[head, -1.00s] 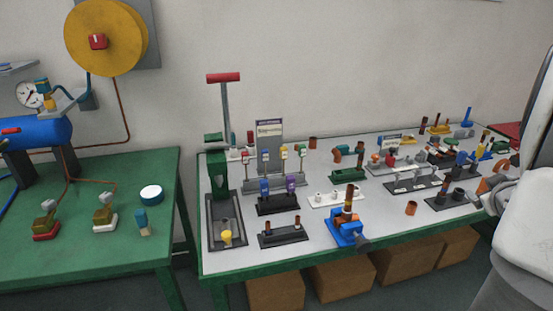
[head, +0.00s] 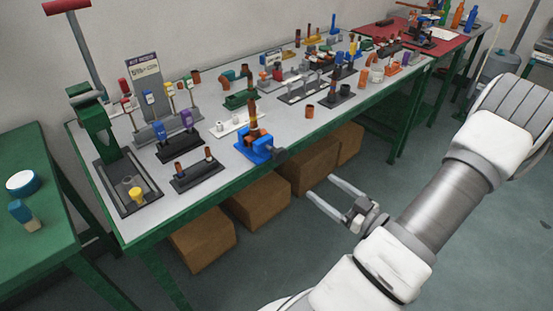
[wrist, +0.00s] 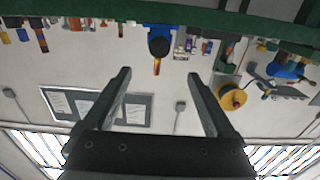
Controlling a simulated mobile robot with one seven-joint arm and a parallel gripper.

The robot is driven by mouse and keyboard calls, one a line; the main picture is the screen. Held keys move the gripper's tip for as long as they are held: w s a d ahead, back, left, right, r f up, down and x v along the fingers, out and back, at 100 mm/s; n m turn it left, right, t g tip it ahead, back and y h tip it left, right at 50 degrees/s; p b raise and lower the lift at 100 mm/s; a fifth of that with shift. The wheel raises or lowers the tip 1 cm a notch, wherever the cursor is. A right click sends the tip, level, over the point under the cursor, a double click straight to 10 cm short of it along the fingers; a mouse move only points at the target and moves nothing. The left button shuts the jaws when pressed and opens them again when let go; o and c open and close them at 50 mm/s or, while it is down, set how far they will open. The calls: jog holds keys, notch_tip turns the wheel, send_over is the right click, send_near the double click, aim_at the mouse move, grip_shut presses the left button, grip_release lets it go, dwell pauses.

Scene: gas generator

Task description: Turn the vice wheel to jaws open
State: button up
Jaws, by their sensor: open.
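The blue vice (head: 250,150) stands at the front edge of the grey-topped bench with an upright copper pipe (head: 254,118) in it. Its dark wheel (head: 279,155) faces out over the edge. I cannot tell how far its jaws are apart. In the wrist view, which is upside down, the vice wheel (wrist: 159,46) shows at the top, between and beyond my fingers. My gripper (head: 320,187) is open and empty. It is in front of the bench, to the right of the wheel in the head view, and apart from it.
The bench (head: 228,202) carries several fittings and racks. A copper ring (head: 310,111) stands right of the vice. Cardboard boxes (head: 262,200) sit under the bench. A green table (head: 40,240) is at the left. The floor (head: 480,210) at the right is clear.

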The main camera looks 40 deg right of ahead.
aim_at(282, 158)
jog(key=w, duration=0.5)
jog(key=w+b, duration=0.1)
jog(key=w, duration=0.5)
jog(key=w+a, duration=0.1)
jog(key=w, duration=0.5)
jog(key=shift+a+b, duration=0.1)
jog(key=shift+b, duration=0.2)
jog(key=c, duration=1.3)
jog(key=shift+c, duration=0.2)
jog(key=shift+f+n+b, duration=0.1)
jog(key=shift+n+b, duration=0.2)
jog(key=shift+b, duration=0.05)
